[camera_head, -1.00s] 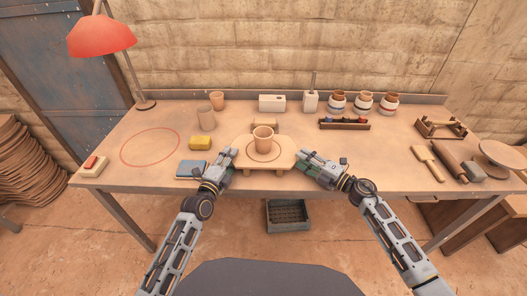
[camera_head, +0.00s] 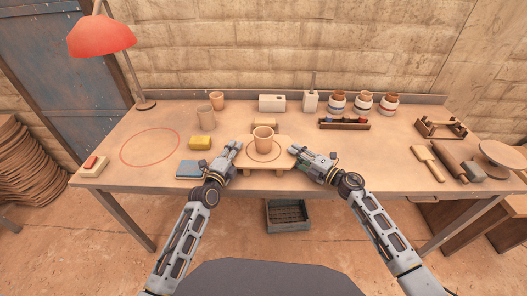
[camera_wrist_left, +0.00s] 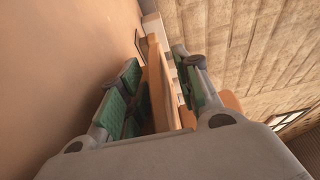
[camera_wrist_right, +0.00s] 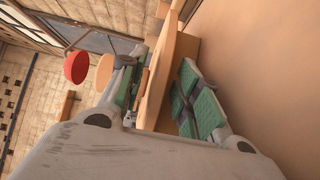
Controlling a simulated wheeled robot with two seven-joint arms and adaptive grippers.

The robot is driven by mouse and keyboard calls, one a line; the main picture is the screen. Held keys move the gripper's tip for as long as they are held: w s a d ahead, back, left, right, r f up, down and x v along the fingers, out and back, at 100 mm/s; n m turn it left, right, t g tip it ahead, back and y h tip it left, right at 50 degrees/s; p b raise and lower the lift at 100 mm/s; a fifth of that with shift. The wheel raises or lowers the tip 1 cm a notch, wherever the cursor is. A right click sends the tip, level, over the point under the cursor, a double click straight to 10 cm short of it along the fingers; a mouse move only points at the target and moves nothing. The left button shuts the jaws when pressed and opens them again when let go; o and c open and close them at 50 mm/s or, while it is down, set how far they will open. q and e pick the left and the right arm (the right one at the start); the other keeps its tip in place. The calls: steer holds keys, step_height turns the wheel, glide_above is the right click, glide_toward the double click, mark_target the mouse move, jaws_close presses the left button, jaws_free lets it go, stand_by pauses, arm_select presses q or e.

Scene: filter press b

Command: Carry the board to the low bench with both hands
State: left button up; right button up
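The board (camera_head: 284,153) is a pale wooden plank on short feet near the front edge of the workbench, with a clay cup (camera_head: 263,138) upright on it. My left gripper (camera_head: 237,147) is at the board's left end. In the left wrist view the board (camera_wrist_left: 158,90) lies between its spread fingers (camera_wrist_left: 158,88). My right gripper (camera_head: 294,151) is at the right end. In the right wrist view the board (camera_wrist_right: 168,75) lies between its spread fingers (camera_wrist_right: 160,92). A low brown wooden bench (camera_head: 462,228) stands at the lower right, partly hidden.
The workbench (camera_head: 330,175) also holds a yellow block (camera_head: 200,143), a blue pad (camera_head: 190,169), a brush rack (camera_head: 344,124), a wooden paddle (camera_head: 427,162) and a roller (camera_head: 455,160). A crate (camera_head: 288,215) stands on the floor below. The benchtop right of my right gripper is fairly clear.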

arm_select(q)
jaws_close()
arm_select(e)
jaws_close()
arm_select(q)
steer(key=shift+r, duration=0.25)
arm_select(e)
steer(key=shift+r, duration=0.25)
